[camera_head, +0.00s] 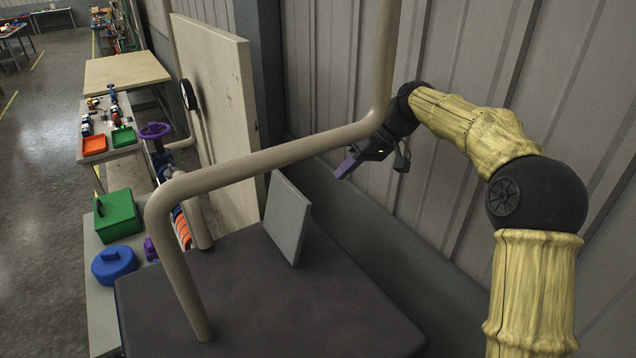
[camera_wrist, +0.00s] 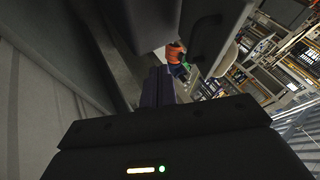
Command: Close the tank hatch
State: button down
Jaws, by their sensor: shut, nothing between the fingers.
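The tank hatch (camera_head: 287,218) is a flat grey panel standing open, tilted up from the dark top of the tank (camera_head: 250,310). My gripper (camera_head: 347,166) is shut and empty. It is to the right of the hatch and higher in the picture, near the wall, with its purple fingers pointing left and down. I see a gap between the fingers and the hatch in the head view. In the wrist view the shut fingers (camera_wrist: 158,88) point ahead. A grey panel with a handle (camera_wrist: 208,38) is ahead to their right; I cannot tell whether it is the hatch.
A thick beige pipe (camera_head: 270,158) rises from the tank and passes between the camera and my arm. A corrugated wall (camera_head: 450,60) is close behind my arm. A wooden panel (camera_head: 222,110), a green box (camera_head: 117,215) and a blue round object (camera_head: 114,265) are to the left.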

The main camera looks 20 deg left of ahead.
jog(key=s+a+f+p, duration=0.2)
jog(key=s+a+f, duration=0.1)
jog(key=a, duration=0.2)
jog(key=shift+s+p, duration=0.15)
jog(key=shift+p, duration=0.2)
dwell(0.3)
